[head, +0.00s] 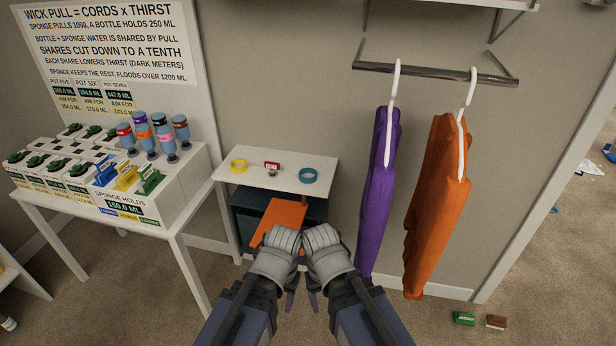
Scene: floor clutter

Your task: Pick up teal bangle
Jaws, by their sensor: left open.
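The teal bangle (308,175) lies flat on the right part of a small white-topped stand (257,179) against the wall. My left gripper (284,243) is open, in front of and below the stand's top, clear of the bangle. My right gripper (321,240) is close beside it on the right, also apart from the bangle. Its fingers are not clear enough to show whether it is open or shut. Nothing covers the bangle.
A yellow bangle (239,166) and a small red-and-white tag (271,166) share the stand top. An orange panel (276,222) sits below. Purple (377,190) and orange (437,205) garments hang at right. A table with bottles (158,135) stands at left.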

